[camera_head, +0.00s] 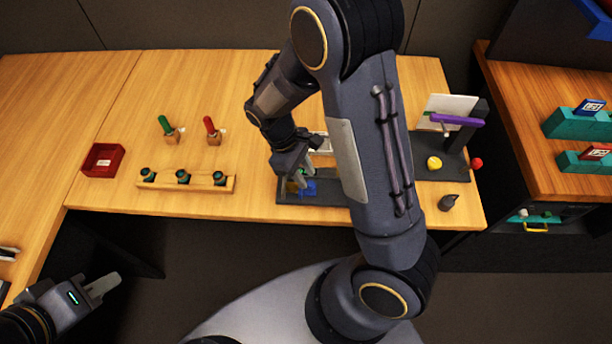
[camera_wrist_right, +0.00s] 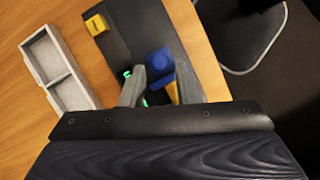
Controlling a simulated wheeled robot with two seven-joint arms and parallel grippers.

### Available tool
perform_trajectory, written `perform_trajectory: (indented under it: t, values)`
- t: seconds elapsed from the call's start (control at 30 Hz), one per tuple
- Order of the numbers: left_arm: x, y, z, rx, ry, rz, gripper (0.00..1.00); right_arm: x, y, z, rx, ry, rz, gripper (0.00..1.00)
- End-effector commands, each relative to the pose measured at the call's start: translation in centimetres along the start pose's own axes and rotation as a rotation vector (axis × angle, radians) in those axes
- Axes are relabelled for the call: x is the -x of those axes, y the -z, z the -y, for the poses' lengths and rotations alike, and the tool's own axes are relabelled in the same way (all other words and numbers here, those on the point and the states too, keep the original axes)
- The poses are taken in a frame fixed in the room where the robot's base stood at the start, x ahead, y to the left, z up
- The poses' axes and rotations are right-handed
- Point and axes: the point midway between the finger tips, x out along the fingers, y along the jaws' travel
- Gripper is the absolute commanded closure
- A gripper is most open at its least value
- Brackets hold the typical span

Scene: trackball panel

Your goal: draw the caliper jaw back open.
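A dark base plate (camera_wrist_right: 131,30) lies on the wooden table with a blue block (camera_wrist_right: 158,62) and a yellow block (camera_wrist_right: 97,25) on it. These look like the caliper's parts, but I cannot tell which is the jaw. The blue block also shows in the head view (camera_head: 309,187). My right gripper (camera_wrist_right: 161,68) points down at the blue block, fingers apart on either side of a gap. A smaller yellow piece (camera_wrist_right: 172,92) sits by its right finger; I cannot tell if they touch. My left gripper (camera_head: 110,285) hangs away from the table, lower left.
A pale two-compartment tray (camera_wrist_right: 59,68) lies beside the plate. A wooden rack (camera_head: 185,182), a red tray (camera_head: 103,160) and green-handled (camera_head: 166,128) and red-handled (camera_head: 211,128) switches stand left. A stand with a purple bar (camera_head: 457,120) is at right. My right arm hides the table's middle.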

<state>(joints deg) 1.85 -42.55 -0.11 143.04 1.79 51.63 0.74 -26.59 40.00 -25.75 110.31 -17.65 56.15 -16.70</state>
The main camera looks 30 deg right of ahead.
Motion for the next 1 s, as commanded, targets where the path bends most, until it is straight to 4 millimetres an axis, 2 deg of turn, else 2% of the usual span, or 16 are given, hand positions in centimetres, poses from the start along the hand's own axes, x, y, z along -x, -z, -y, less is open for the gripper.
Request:
perform_trajectory:
  t: [0.1,0.2,0.47,0.7,1.0]
  values:
    - [0.1,0.0,0.0,0.000,0.000,0.000,0.72,-1.4,0.0,0.0,0.000,0.001,0.002,0.71]
    - [0.1,0.1,0.0,0.000,0.000,0.000,0.72,-1.9,0.0,0.0,-0.001,0.001,0.000,0.71]
    - [0.1,0.1,0.0,0.000,0.000,0.000,0.72,-2.1,0.0,0.0,-0.001,0.001,-0.002,0.71]
    - [0.1,0.1,0.0,0.000,0.000,0.000,0.72,-2.1,0.0,0.0,-0.001,0.001,-0.002,1.00]
    - [0.0,0.0,0.0,0.000,0.000,0.000,0.72,-2.4,-0.6,-0.2,-0.003,0.002,-0.001,1.00]
